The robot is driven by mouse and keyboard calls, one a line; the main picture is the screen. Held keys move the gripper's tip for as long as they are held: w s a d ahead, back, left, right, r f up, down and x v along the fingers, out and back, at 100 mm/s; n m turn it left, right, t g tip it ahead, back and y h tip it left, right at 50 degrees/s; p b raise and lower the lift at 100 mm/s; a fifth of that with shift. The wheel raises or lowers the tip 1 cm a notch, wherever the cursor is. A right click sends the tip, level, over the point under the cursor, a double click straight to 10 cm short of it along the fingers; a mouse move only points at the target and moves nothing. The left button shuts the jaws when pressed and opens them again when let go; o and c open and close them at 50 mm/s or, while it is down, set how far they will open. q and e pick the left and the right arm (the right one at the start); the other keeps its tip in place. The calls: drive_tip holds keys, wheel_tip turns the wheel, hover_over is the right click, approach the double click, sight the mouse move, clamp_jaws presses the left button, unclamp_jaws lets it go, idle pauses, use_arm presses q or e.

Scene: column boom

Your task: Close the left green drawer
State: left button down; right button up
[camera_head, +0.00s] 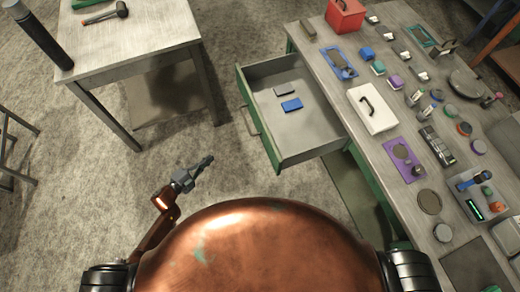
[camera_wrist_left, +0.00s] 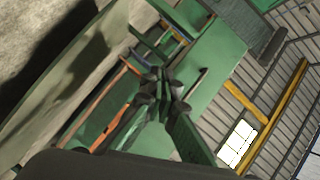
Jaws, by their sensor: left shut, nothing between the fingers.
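The green drawer (camera_head: 304,138) stands pulled out from the left side of the long workbench. A blue block and a dark flat piece lie inside it. Its green front faces left and carries a bar handle (camera_head: 248,120). My left gripper (camera_head: 208,160) is shut and empty, to the lower left of the drawer front and apart from it. In the left wrist view its fingertips (camera_wrist_left: 165,84) are together before a green panel (camera_wrist_left: 212,70) with a dark bar handle (camera_wrist_left: 197,85). My right gripper is not in view.
The workbench top (camera_head: 385,143) holds many small parts, a red box (camera_head: 345,15) and a white case (camera_head: 372,108). A smaller table (camera_head: 130,55) with a hammer (camera_head: 105,15) stands at upper left. Bare floor (camera_head: 225,80) lies between table and drawer.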

use_arm(q)
drive_tip(key=d+r+m+g+h+b, duration=0.1)
drive_tip(key=d+r+m+g+h, duration=0.15)
drive_tip(key=d+r+m, duration=0.25)
drive_tip(key=m+g+h+b, duration=0.1)
drive_tip(key=m+g+h, duration=0.3)
drive_tip(key=m, duration=0.2)
approach(267, 147)
drive_tip(key=shift+t, duration=0.25)
drive_tip(key=x, duration=0.6)
drive_tip(key=shift+s+d+r+b, duration=0.25)
drive_tip(key=shift+s+r+b, duration=0.05)
drive_tip(key=shift+b, duration=0.05)
drive_tip(key=shift+w+d, duration=0.1)
drive_tip(key=shift+d, duration=0.15)
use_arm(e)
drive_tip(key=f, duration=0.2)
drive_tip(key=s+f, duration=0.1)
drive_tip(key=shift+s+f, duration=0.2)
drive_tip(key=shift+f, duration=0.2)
use_arm(q)
drive_tip(key=shift+d, duration=0.1)
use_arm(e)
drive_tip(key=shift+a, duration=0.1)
